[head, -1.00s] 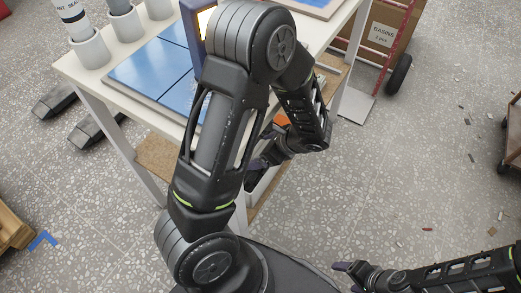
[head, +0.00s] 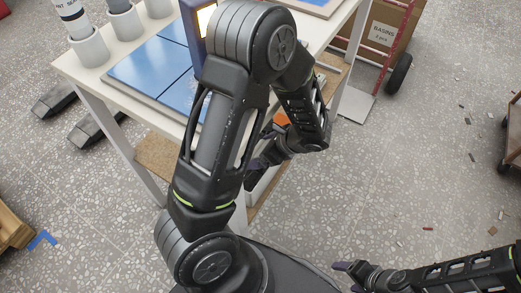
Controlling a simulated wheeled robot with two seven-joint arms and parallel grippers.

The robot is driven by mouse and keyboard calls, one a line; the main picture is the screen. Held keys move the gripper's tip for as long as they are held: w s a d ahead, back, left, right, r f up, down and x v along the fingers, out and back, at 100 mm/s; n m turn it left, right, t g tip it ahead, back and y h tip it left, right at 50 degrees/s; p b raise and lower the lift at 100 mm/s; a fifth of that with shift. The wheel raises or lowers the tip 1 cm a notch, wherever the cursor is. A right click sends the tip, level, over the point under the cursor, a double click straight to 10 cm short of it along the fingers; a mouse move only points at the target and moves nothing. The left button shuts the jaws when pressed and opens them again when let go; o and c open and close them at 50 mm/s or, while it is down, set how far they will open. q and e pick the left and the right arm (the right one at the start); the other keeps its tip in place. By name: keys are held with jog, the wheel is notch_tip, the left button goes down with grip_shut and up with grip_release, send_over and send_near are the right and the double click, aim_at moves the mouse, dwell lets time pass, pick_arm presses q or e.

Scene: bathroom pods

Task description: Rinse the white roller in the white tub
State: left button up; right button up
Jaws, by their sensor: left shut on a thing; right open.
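My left gripper (head: 258,174) is beside the table's lower shelf, mostly behind my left arm. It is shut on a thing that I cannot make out. A pale, white-sided object (head: 264,187) shows just below it on the lower shelf; it may be the white tub, but too little of it shows to tell. I cannot make out the white roller. My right gripper (head: 346,276) is open and empty over the floor at the bottom right.
The white table (head: 67,66) carries blue tiles (head: 152,67) and white cups (head: 89,50) with tubes. An orange thing (head: 281,118) shows behind my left arm. A cart with a basins box (head: 381,32) stands at the back right. The floor at right is mostly clear.

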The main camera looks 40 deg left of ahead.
aim_at(261, 148)
pick_arm(q)
jog(key=shift+r, duration=0.1)
jog(key=shift+r+p, duration=2)
jog(key=shift+r, duration=0.2)
jog(key=w+d+r+p, duration=0.1)
jog(key=w+d+r, duration=0.1)
jog(key=d, duration=1.8)
jog(key=shift+w, duration=0.15)
